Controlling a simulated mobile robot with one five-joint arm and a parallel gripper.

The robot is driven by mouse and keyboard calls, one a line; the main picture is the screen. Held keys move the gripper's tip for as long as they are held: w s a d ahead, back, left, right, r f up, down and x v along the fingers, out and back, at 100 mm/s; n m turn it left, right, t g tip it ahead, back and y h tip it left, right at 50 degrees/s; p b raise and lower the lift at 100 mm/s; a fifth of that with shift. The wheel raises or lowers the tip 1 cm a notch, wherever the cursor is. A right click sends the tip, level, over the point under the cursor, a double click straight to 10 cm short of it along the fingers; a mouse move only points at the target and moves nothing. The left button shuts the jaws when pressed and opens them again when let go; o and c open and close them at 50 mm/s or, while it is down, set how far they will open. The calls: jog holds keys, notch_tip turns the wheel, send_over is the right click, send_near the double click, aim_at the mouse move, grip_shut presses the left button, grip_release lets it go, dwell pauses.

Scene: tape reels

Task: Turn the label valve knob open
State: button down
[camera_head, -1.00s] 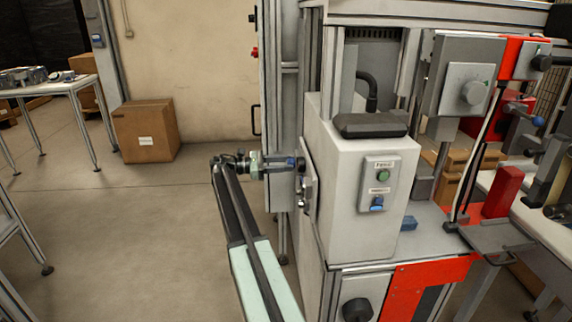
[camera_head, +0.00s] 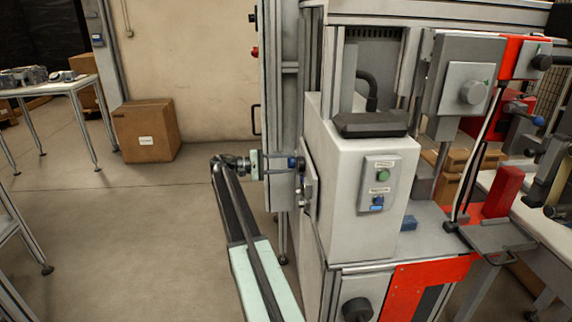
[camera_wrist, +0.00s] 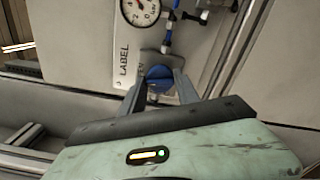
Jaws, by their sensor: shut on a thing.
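The label valve knob (camera_wrist: 159,76) is blue and sits on a light panel marked "LABEL" (camera_wrist: 123,68) in the wrist view. My gripper (camera_wrist: 160,88) is shut on the knob, with one dark finger on each side of it. Part of the knob is hidden between the fingers, and I cannot tell its exact turn angle. In the head view my gripper (camera_head: 283,164) reaches right to the side of the machine, with the blue knob (camera_head: 292,162) at its tip.
A round pressure gauge (camera_wrist: 141,10) and blue fittings with tubing (camera_wrist: 168,37) are just above the knob. The white machine housing (camera_head: 335,180) stands right of my arm. A cardboard box (camera_head: 146,132) is on the floor at left, with open floor between.

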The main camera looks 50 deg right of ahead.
jog(key=shift+a+f+m, duration=0.1)
jog(key=shift+a+m, duration=0.1)
jog(key=shift+m, duration=1.1)
jog(key=c, duration=0.9)
grip_release()
jog(key=v, duration=0.7)
jog(key=shift+w+a, duration=0.25)
jog(key=shift+w, duration=0.05)
